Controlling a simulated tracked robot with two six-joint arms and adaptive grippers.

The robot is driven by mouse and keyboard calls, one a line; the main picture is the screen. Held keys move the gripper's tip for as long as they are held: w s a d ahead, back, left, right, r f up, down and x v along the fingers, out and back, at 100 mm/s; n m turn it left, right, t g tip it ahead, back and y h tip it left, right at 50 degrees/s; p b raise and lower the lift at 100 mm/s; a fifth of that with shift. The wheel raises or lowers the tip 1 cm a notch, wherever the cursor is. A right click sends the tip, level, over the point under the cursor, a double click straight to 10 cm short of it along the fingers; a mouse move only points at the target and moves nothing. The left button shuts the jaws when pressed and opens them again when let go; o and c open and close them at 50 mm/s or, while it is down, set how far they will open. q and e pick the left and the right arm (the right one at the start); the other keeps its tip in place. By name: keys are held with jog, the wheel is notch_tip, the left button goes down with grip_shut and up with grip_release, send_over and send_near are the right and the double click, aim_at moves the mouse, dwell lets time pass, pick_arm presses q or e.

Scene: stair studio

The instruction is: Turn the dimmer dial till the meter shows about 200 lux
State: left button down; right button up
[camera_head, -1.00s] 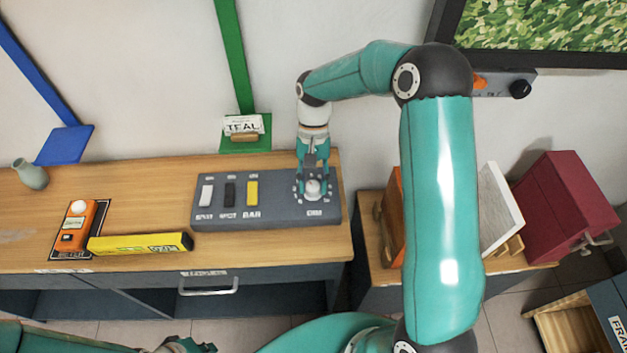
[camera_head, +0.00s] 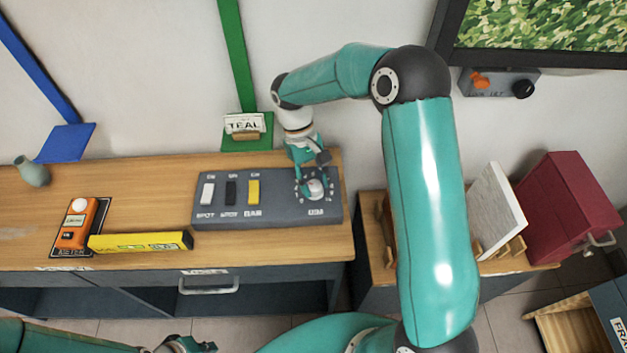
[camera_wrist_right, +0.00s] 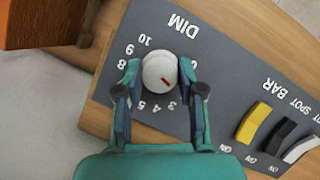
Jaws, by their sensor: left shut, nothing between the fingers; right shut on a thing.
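The dimmer dial (camera_head: 315,189), a white round knob, sits at the right end of a grey control panel (camera_head: 275,212). My right gripper (camera_head: 312,180) reaches down to it, tilted. In the right wrist view its two fingers (camera_wrist_right: 160,70) are shut on the knob (camera_wrist_right: 158,70), one on each side. The knob's red mark points to the lower right of that picture, near the 3 side of the scale. The orange meter (camera_head: 73,238) lies at the left; its small display is too small to read. My left gripper (camera_head: 190,345) is at the bottom edge, away from the table, shut and empty.
The panel's white (camera_head: 207,193), black (camera_head: 230,193) and yellow (camera_head: 253,192) switches stand left of the dial. A yellow bar (camera_head: 140,242) lies beside the meter. A small vase (camera_head: 33,172) stands at the far left. A red box (camera_head: 568,205) stands on the right.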

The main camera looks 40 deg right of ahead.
jog(key=shift+w+d, duration=0.1)
jog(key=o, duration=1.1)
jog(key=shift+o, duration=0.2)
jog(key=v, duration=1.2)
